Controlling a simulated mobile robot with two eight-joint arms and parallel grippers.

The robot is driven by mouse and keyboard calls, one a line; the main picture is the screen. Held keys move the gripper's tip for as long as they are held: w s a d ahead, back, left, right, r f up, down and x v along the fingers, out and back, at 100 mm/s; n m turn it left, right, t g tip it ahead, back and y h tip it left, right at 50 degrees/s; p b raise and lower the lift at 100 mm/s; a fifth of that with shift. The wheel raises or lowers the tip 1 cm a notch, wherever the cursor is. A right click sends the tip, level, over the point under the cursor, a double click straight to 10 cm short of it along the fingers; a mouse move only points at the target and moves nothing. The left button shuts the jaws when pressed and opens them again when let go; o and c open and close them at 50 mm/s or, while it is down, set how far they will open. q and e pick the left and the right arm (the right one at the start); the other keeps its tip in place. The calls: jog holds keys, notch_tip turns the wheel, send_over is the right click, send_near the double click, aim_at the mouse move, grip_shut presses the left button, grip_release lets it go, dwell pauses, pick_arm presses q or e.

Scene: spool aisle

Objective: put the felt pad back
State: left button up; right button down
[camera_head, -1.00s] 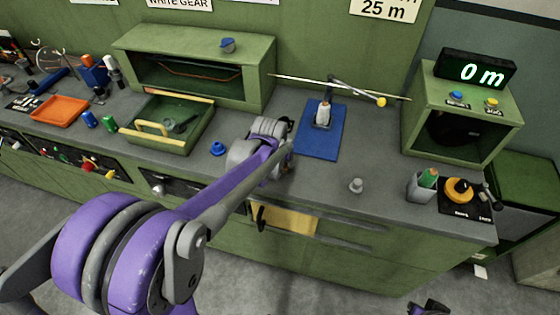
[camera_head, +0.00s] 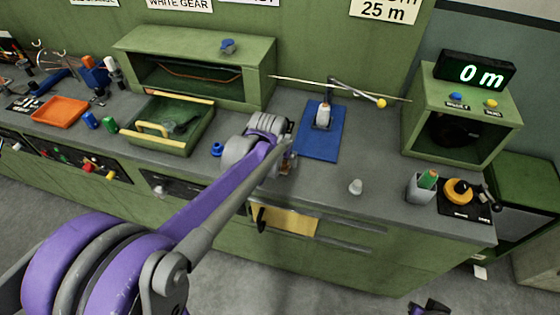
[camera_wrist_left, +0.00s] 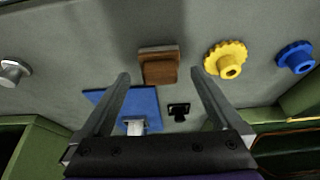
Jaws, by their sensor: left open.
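A small brown block with a grey layer along one edge, which I take to be the felt pad (camera_wrist_left: 158,67), lies on the grey bench top in the left wrist view. My left gripper (camera_wrist_left: 160,74) is open, with its fingers on either side of the block and gaps to both. In the head view my left gripper (camera_head: 287,158) is low over the bench beside the blue mat (camera_head: 318,146), and my arm mostly hides the block. Part of what looks like my right gripper (camera_head: 430,308) shows at the bottom edge; its jaws are unclear.
A yellow gear (camera_wrist_left: 225,60) and a blue gear (camera_wrist_left: 296,57) lie right of the block in the wrist view. A grey knob (camera_head: 355,187), a grey cup (camera_head: 420,188) and an open green tray (camera_head: 170,125) stand on the bench. The bench's front right is mostly clear.

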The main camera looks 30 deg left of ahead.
pick_arm(q)
jog(key=a+v, duration=0.1)
jog(key=v, duration=0.8)
jog(key=s+d+f+m, duration=0.1)
jog(key=s+d+f, duration=0.1)
jog(key=s, duration=0.3)
jog(key=s+d+f+m, duration=0.1)
jog(key=s+d+f, duration=0.2)
jog(key=s, duration=0.3)
jog(key=s+d+f+t+h, duration=0.1)
jog(key=s+d+f, duration=0.2)
jog(key=s+d, duration=0.2)
jog(key=shift+s+m+p, duration=0.4)
jog(key=shift+s, duration=0.05)
